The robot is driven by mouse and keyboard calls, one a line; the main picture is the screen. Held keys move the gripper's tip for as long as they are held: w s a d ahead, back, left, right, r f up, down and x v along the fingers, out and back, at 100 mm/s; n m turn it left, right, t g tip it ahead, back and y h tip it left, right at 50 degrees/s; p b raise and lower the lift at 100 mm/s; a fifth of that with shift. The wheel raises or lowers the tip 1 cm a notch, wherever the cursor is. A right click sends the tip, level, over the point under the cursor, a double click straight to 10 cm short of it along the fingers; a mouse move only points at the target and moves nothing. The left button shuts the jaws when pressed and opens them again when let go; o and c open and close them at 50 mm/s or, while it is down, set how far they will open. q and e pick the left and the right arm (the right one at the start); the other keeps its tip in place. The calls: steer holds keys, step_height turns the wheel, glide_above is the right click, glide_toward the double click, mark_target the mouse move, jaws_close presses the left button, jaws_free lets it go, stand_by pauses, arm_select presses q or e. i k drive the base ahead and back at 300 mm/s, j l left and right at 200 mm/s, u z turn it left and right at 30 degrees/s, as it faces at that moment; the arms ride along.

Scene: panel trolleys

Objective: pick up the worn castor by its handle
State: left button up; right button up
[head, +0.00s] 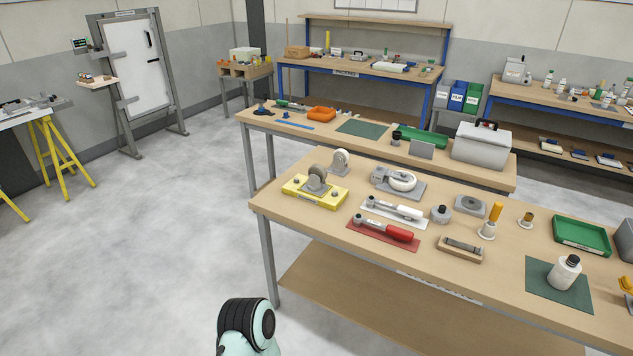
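Several castors stand on the near wooden bench. One grey-wheeled castor (317,178) sits upright on a yellow plate (328,198). A second castor (340,161) with a pale wheel stands just behind it. A third castor (402,181) with a white wheel rests on a grey plate to their right. I cannot tell from this view which one is worn, and no handle on them is clear. Neither gripper is in view; only a black and mint part of my own body shows at the bottom, in front of the bench.
The near bench (292,209) also holds a white-handled tool (400,212), a red-handled tool (392,233), a white bottle (565,272) on a green mat and a green tray (581,236). A grey toolbox (481,146) stands on the bench behind.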

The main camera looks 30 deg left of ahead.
mark_target(318, 173)
steer(key=i+j+u, duration=0.15)
steer(key=j, duration=0.2)
steer(key=i+j+u, duration=0.1)
steer(key=j, duration=0.25)
steer(key=i+j+u, duration=0.15)
steer(key=j, duration=0.2)
steer(key=i+j+u, duration=0.15)
steer(key=i+j, duration=0.05)
steer(key=j, duration=0.1)
